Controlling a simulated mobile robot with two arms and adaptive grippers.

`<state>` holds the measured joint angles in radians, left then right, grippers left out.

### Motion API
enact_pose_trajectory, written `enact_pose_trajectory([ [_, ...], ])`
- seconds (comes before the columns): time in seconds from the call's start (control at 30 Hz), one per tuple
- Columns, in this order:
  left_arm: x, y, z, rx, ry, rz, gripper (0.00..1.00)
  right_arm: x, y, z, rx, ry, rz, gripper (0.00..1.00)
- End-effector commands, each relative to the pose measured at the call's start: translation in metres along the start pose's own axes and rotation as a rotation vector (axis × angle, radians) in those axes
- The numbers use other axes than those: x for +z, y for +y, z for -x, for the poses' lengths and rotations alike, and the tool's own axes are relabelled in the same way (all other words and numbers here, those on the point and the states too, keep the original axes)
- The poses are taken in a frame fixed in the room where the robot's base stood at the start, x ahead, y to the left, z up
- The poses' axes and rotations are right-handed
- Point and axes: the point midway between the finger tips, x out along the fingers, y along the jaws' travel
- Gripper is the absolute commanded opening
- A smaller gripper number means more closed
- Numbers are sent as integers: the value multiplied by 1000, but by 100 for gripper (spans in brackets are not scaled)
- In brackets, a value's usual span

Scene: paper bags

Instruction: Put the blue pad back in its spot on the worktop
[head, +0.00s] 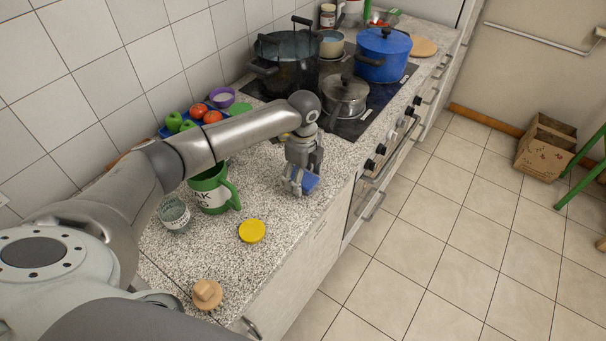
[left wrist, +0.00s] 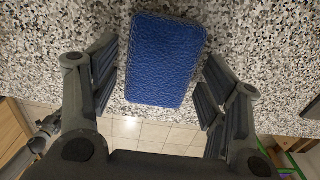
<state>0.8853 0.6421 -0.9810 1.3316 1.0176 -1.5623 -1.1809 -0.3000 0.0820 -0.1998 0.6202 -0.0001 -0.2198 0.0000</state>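The blue pad (left wrist: 163,60) is a textured rectangle lying on the speckled worktop (left wrist: 60,50) by its front edge. In the head view the pad (head: 308,182) shows partly from under my left gripper (head: 300,186). The left gripper points down over the pad. In the left wrist view its fingers (left wrist: 158,90) are spread on both sides of the pad, with a gap on each side, so it is open and not touching it.
A green mug (head: 212,190), a glass jar (head: 174,214), a yellow lid (head: 252,230) and a wooden knob-like piece (head: 207,294) stand left of the gripper. A silver pot (head: 345,95), a blue pot (head: 383,54) and a dark pot (head: 287,64) stand on the hob behind.

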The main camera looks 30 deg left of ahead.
Motion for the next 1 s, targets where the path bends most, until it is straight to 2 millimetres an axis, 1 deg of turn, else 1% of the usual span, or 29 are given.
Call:
enact_pose_trajectory([
  [0.27, 0, 0, 0, 0, 0, 0, 74, 0, 0, 0, 0, 0, 0, 0],
  [0.43, 0, -1, 10, -3, 1, -1, 74, 0, -1, -2, -1, 0, 0, 0],
  [0.57, 1, -1, 33, -5, -1, -1, 74, 0, -2, -7, -2, 1, -1, 0],
  [0.8, 0, -1, 85, -4, 1, -1, 74, 0, -4, -16, -4, 1, -2, 0],
  [0.9, 0, -1, 102, -4, 0, 0, 74, 0, -4, -18, -4, 1, -2, 0],
  [1.0, 0, -1, 114, -2, 1, 0, 74, 1, -4, -20, -4, 1, -2, 0],
])
